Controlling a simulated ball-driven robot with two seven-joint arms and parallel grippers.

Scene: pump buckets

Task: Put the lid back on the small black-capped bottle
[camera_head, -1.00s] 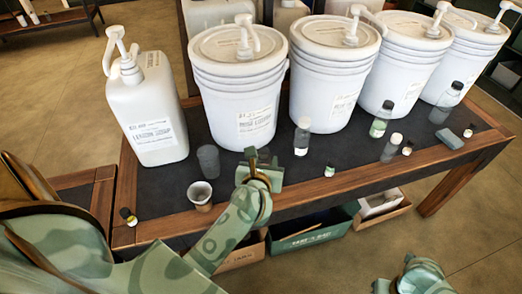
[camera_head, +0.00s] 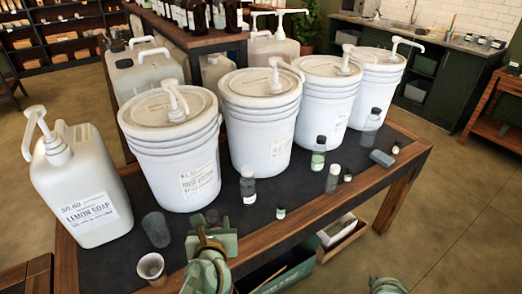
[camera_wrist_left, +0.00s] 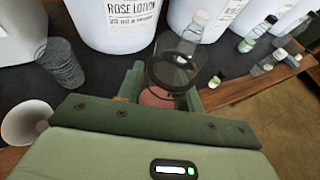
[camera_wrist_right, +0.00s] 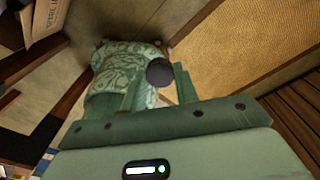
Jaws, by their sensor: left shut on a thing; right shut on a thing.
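My left gripper (camera_head: 213,238) is over the table's front edge, shut on a small dark see-through bottle. In the left wrist view the bottle (camera_wrist_left: 173,72) is seen from near its top, with a round dark rim and something pinkish below. My right gripper (camera_head: 388,286) shows only partly at the bottom edge of the head view. In the right wrist view it is shut on a round black lid (camera_wrist_right: 160,72), well apart from the bottle.
White pump buckets (camera_head: 185,165) line the back of the table (camera_head: 105,262). A lemon soap jug (camera_head: 85,195), a grey tumbler (camera_head: 156,230) and a paper cup (camera_head: 151,268) stand at left.

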